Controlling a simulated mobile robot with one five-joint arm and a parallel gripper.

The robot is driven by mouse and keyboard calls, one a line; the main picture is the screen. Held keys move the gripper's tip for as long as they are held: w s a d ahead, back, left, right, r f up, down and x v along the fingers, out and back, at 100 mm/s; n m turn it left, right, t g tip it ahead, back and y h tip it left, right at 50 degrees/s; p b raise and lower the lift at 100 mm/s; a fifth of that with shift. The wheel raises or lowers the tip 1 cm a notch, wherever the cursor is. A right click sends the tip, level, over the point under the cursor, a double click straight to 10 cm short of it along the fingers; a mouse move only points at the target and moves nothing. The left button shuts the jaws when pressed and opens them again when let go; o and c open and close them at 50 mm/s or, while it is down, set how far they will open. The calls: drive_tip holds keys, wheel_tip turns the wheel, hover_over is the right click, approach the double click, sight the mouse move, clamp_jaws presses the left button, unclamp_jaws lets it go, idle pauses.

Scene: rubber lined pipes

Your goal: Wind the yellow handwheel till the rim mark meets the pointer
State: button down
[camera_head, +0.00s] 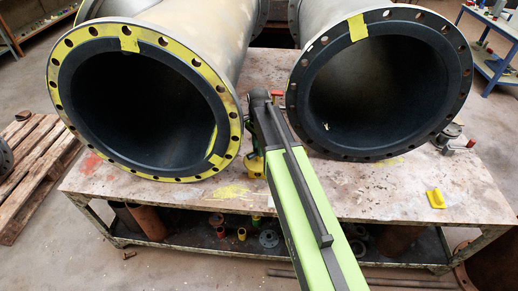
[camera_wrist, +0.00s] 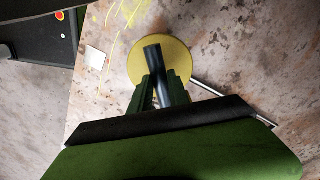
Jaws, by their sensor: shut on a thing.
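The yellow handwheel (camera_wrist: 186,50) shows in the wrist view as a flat round disc over the table top. A dark upright handle (camera_wrist: 153,54) stands on its face. My gripper (camera_wrist: 166,84) is shut on this handle, with a dark green finger on each side. In the head view a small part of the yellow wheel (camera_head: 253,165) shows beside my arm, which hides the rest. I cannot make out the rim mark or the pointer. A thin pale rod (camera_wrist: 207,88) runs from the wheel's lower right, partly behind my gripper.
Two big flanged pipes, the left yellow-rimmed (camera_head: 232,120) and the right dark-rimmed (camera_head: 462,100), lie on the worn table (camera_head: 330,185) above the wheel. A small white square (camera_wrist: 95,57) lies left of the wheel.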

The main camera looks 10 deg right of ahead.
drive_tip(key=shift+s, duration=0.1)
idle(0.3)
drive_tip(key=c, duration=1.2)
unclamp_jaws()
drive_tip(key=shift+c, duration=0.2)
drive_tip(key=shift+r, duration=0.1)
wheel_tip(320, 180, up, 17)
drive_tip(key=p, duration=1.7)
drive_tip(key=shift+r, duration=0.1)
